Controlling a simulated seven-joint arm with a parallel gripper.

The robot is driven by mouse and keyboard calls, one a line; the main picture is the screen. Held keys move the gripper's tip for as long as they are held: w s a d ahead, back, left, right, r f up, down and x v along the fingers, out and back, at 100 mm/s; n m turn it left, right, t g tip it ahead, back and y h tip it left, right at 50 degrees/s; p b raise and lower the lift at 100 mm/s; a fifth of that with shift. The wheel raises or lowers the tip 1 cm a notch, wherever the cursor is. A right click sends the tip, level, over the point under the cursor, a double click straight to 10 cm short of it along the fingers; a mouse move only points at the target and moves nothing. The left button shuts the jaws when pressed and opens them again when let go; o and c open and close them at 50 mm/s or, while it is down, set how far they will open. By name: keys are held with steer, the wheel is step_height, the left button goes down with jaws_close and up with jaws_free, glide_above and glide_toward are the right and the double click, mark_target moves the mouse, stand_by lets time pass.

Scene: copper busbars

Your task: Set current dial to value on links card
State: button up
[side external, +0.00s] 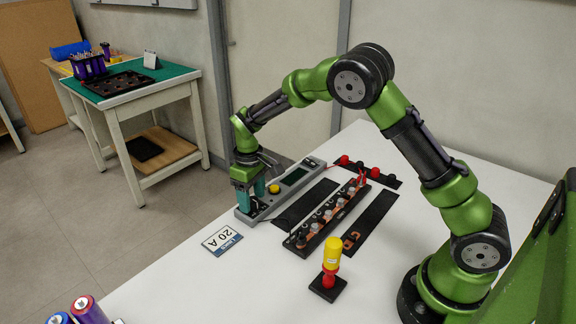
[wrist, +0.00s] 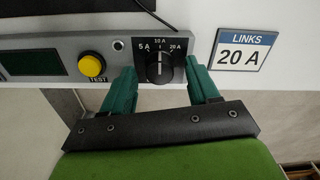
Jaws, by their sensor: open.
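The links card (wrist: 243,51) reads "LINKS 20 A"; it also lies flat on the white table in the side external view (side external: 222,240). The black current dial (wrist: 166,61) sits at the end of the grey tester (wrist: 108,43), marked 5 A, 10 A and 20 A. Its white line stands upright, toward 10 A. My gripper (wrist: 160,73) is open, with one teal finger on each side of the dial knob; I cannot tell whether they touch it. In the side external view, my gripper (side external: 250,202) is down over the tester's near end and hides the dial.
A yellow TEST button (wrist: 92,65) and a dark display (wrist: 32,63) are beside the dial. A busbar block (side external: 325,218), black strips and a yellow-red tool (side external: 332,254) on a black base stand right of the tester.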

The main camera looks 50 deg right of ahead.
steer(key=shift+c, duration=0.4)
steer(key=c, duration=1)
steer(key=shift+o, duration=0.2)
steer(key=shift+m, duration=0.3)
steer(key=m, duration=0.3)
steer(key=shift+m, duration=2.1)
steer(key=o, duration=1)
